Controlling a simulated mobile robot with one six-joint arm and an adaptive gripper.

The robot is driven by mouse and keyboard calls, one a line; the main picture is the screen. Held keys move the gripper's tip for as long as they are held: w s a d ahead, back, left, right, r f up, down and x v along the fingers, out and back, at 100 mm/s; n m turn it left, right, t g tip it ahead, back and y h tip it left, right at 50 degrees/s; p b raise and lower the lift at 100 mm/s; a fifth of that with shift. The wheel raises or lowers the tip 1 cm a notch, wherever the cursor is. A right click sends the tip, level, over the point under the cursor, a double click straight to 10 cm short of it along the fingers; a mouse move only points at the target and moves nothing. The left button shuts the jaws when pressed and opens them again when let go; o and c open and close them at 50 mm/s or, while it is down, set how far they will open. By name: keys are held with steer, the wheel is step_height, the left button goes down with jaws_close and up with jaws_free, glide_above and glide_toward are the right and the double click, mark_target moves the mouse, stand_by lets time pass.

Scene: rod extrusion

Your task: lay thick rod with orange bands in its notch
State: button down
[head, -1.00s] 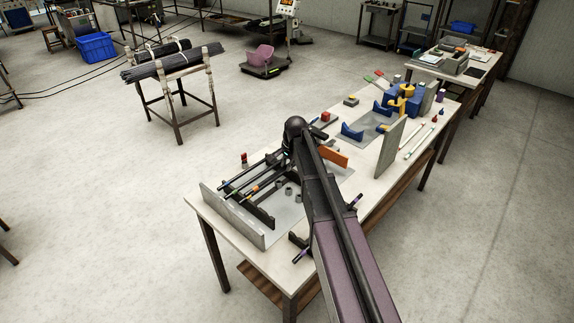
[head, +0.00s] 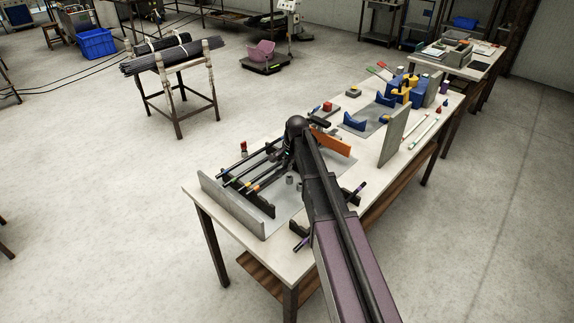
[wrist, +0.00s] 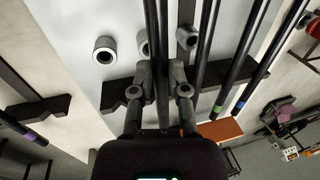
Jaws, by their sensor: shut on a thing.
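My gripper (wrist: 160,75) is shut on a dark rod (wrist: 157,35) that runs between its fingers in the wrist view. In the head view, a rod with orange bands (head: 251,189) extends left from my gripper, nearest the front among the rods there. No bands show on the held rod in the wrist view. A dark notched support (wrist: 115,92) lies beneath and behind the fingers; it also shows in the head view (head: 262,204). My arm hides part of the rods and the supports, so I cannot tell whether the held rod touches a notch.
Rods with green (wrist: 217,109) and blue (wrist: 239,106) bands lie to the right. A purple-banded rod (wrist: 27,132) is at the left. Grey rings (wrist: 105,50) sit on the plate. A grey upright plate (head: 232,205) borders the left end; another (head: 394,136) stands right of my arm.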

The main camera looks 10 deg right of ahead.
steer(key=shift+s+b+x, duration=0.1)
steer(key=shift+b+x, duration=0.45)
steer(key=shift+x, duration=0.1)
steer(key=shift+s+b+x, duration=0.15)
steer(key=shift+b+x, duration=0.35)
steer(key=shift+x, duration=0.15)
steer(key=shift+d+f, duration=0.1)
steer(key=shift+d, duration=0.1)
steer(key=c, duration=0.5)
jaws_free()
steer(key=shift+c, duration=0.2)
steer(key=p+v, duration=0.2)
steer(key=p, duration=0.1)
steer(key=w+p+v, duration=0.1)
steer(key=p+v, duration=0.1)
steer(key=v, duration=0.1)
steer(key=a+p+v, duration=0.1)
steer(key=p+v, duration=0.2)
steer(key=shift+w+r+p, duration=0.25)
steer(key=shift+r+p, duration=0.05)
steer(key=shift+r, duration=0.15)
